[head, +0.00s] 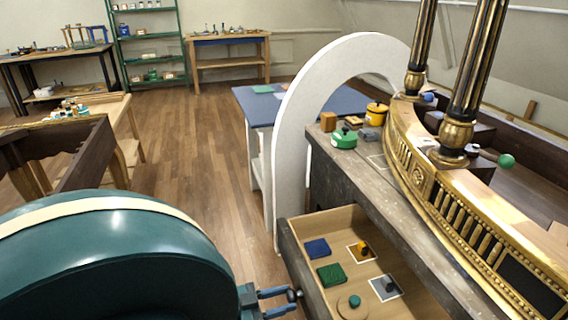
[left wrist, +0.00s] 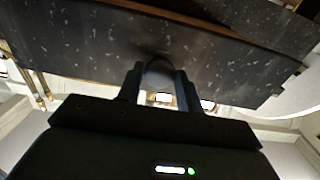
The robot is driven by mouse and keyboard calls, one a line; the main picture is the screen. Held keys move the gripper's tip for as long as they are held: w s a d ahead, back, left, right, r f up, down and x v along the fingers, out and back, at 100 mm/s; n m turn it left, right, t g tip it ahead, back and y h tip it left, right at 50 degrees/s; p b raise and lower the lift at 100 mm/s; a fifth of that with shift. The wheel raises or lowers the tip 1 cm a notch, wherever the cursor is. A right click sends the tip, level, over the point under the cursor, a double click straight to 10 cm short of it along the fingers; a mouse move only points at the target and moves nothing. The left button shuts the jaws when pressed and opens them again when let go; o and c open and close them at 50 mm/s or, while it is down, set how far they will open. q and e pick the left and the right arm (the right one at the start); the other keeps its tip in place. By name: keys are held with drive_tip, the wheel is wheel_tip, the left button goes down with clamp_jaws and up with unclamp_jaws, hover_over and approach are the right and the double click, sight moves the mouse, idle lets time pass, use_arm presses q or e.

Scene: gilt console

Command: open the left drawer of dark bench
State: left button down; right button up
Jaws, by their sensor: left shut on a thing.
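The left drawer (head: 298,262) of the dark bench (head: 352,178) stands open, its light wood inside showing in the head view. My left gripper (head: 287,300) comes in low in the picture and is shut on the drawer's round dark knob (head: 294,295). In the left wrist view, the two fingers (left wrist: 160,88) sit either side of the knob (left wrist: 159,70), against the speckled dark drawer front (left wrist: 85,45). The drawer holds a blue block (head: 317,248), a green block (head: 331,274) and several small pieces. My right gripper is not in view.
A gilt console part (head: 455,205) with dark columns lies along the bench top. A white arch (head: 290,130) rises behind the drawer. Wooden floor (head: 215,150) is clear to the left.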

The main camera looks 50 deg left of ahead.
use_arm(q)
drive_tip(key=c, duration=0.9)
unclamp_jaws()
drive_tip(key=shift+c, duration=0.2)
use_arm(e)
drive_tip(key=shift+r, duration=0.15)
use_arm(q)
drive_tip(key=v, duration=1.3)
drive_tip(key=shift+b, duration=0.35)
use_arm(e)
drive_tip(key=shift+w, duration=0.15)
use_arm(q)
drive_tip(key=shift+s, duration=0.15)
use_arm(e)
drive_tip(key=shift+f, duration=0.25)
